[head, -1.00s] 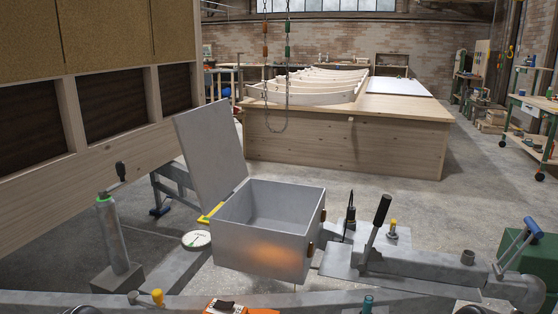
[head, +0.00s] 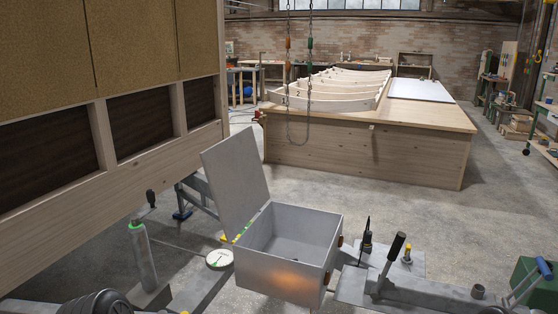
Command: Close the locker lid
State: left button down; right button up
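The locker is an open grey metal box (head: 282,278) in the lower middle of the head view. Its inside shows and looks empty apart from a small dark spot on the floor. The locker lid (head: 234,182) is a flat grey panel hinged on the box's left side. It stands raised, leaning back to the left, well clear of the opening. Neither of my grippers can be made out in the view, and nothing touches the lid or box.
A wooden wall with dark panels fills the left. A grey cylinder with a green band (head: 141,252) and a round white gauge (head: 219,259) stand left of the box. A dark lever (head: 393,253) rises at right. A wooden workbench (head: 370,152) stands behind, with concrete floor between.

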aim_at(232, 169)
jog(key=i+j+z, duration=0.2)
jog(key=j, duration=0.45)
jog(key=j+z, duration=0.15)
jog(key=j, duration=0.5)
jog(key=j+z, duration=0.2)
jog(key=j, duration=0.5)
jog(key=j+z, duration=0.2)
jog(key=j, duration=0.45)
jog(key=k+j+z, duration=0.15)
jog(key=j, duration=0.5)
jog(key=k+j+z, duration=0.2)
jog(key=j, duration=0.5)
jog(key=i, duration=0.1)
